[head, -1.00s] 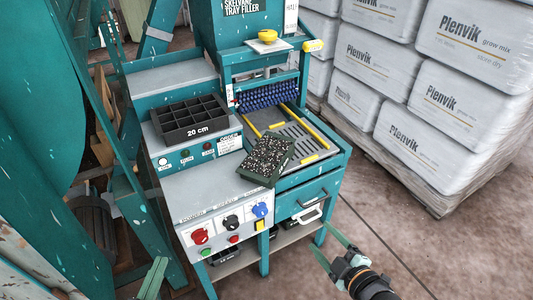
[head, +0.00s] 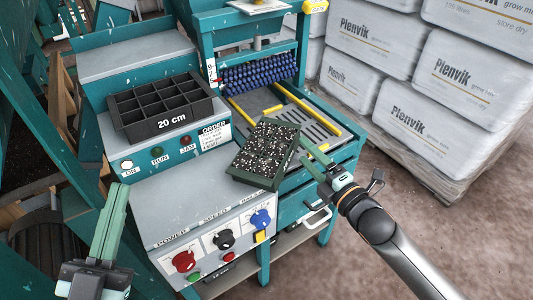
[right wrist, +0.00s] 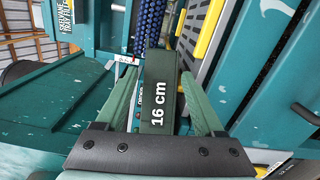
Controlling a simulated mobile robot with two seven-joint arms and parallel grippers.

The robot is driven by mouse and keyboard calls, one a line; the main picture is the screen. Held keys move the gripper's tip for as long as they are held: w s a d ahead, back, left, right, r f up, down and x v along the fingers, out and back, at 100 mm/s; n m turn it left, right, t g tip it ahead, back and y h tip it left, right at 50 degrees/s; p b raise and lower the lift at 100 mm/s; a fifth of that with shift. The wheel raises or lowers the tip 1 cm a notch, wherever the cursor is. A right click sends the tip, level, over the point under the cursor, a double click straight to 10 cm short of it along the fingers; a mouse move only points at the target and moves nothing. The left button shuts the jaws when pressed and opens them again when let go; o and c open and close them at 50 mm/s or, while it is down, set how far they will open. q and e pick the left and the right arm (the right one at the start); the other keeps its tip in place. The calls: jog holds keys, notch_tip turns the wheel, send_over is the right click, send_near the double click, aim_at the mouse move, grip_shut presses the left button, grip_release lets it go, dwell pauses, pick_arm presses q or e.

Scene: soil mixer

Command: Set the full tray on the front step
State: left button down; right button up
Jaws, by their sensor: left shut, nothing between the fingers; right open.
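The full tray (head: 265,152), dark green and filled with speckled dark soil, lies askew across the right edge of the grey front step (head: 185,190) and the filler's outlet. In the right wrist view its end wall, marked "16 cm" (right wrist: 158,103), stands between the fingers. My right gripper (head: 308,155) is open at the tray's right end, a finger on either side of that wall; I cannot tell whether they touch it. My left gripper (head: 115,200) is shut and empty, left of the front step.
An empty black tray marked "20 cm" (head: 162,101) sits on the middle step. Knobs and buttons (head: 223,239) line the front panel. Yellow rails (head: 292,108) edge the filler bed. White sacks (head: 430,110) are stacked at right. The front step's left part is clear.

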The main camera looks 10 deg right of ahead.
aim_at(296, 144)
jog(key=shift+x, duration=1.25)
jog(key=b+x, duration=0.1)
jog(key=x, duration=0.3)
jog(key=shift+f+b, duration=0.15)
jog(key=shift+b, duration=0.2)
jog(key=shift+w+a, duration=0.15)
jog(key=shift+w, duration=0.3)
pick_arm(q)
jog(key=s+r+m+h, duration=0.4)
jog(key=h, duration=0.1)
jog(key=shift+d+r, duration=0.35)
jog(key=shift+r, duration=0.05)
jog(key=shift+s, duration=0.1)
pick_arm(e)
jog(key=shift+c, duration=0.2)
grip_shut()
